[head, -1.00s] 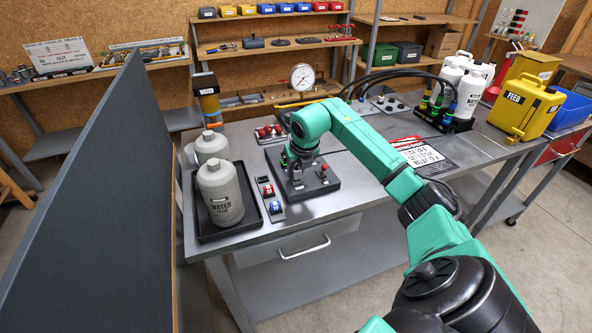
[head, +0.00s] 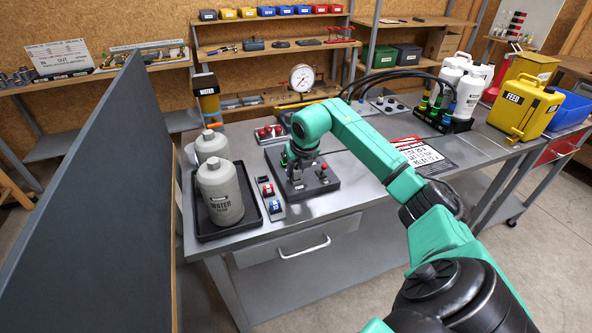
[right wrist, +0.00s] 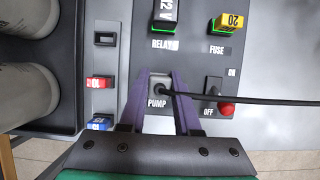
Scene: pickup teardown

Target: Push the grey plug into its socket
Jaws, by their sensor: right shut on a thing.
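The grey plug (right wrist: 160,84) sits between the purple fingers of my right gripper (right wrist: 159,82), which is shut on it. A black cable runs from the plug to the right in the right wrist view. The plug is over the spot marked PUMP on the dark panel (right wrist: 204,70). The socket is hidden under the plug and fingers, so I cannot tell how deep the plug sits. In the head view my right gripper (head: 296,176) reaches down onto the dark panel (head: 322,186), and the plug is hard to make out. My left gripper is not in view.
A strip with red and blue fuses (head: 270,198) lies left of the panel. Grey water bottles stand in a black tray (head: 200,229). A grey partition (head: 95,220) rises at the left.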

